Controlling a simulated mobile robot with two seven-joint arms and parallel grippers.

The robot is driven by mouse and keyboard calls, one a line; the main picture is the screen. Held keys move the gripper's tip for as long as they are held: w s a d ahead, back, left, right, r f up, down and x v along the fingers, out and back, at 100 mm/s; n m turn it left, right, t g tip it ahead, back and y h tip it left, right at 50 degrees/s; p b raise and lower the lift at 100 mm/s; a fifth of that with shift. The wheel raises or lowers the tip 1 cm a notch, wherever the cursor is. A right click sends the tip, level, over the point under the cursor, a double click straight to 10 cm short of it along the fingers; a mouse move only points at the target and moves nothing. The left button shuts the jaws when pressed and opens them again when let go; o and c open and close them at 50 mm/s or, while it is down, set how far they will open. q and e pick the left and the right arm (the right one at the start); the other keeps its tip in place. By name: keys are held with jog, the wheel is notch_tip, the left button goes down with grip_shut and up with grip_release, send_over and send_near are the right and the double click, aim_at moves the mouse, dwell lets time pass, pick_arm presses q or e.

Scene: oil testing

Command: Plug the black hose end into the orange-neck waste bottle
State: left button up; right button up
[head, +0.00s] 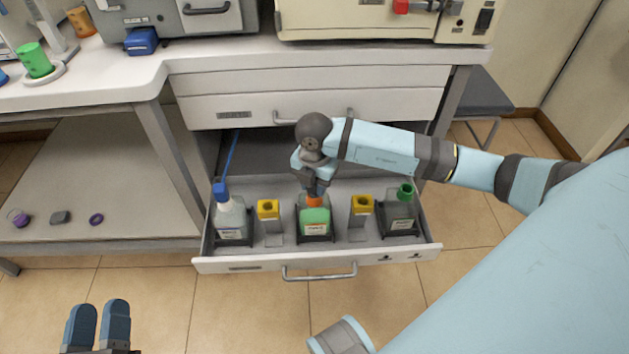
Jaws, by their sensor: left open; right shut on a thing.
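The orange-neck waste bottle (316,217), with green contents and a white label, stands upright in the middle of the open drawer. My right gripper (317,190) points down directly over its orange neck. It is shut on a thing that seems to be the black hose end. Fingers and wrist hide the hose end, so I cannot tell whether it is inside the neck or just above it. No hose run shows there. My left gripper (98,322) is open and empty at the lower left, over the floor, well away from the drawer.
The drawer (240,264) also holds a blue-capped bottle (231,217) with a blue hose, a green-necked bottle (400,211) and two yellow-topped holders (268,209). Counter machines stand above. Small items lie on the lower left shelf (100,190). Floor before the drawer is clear.

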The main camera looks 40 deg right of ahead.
jog(key=shift+f, duration=0.3)
jog(key=o, duration=1)
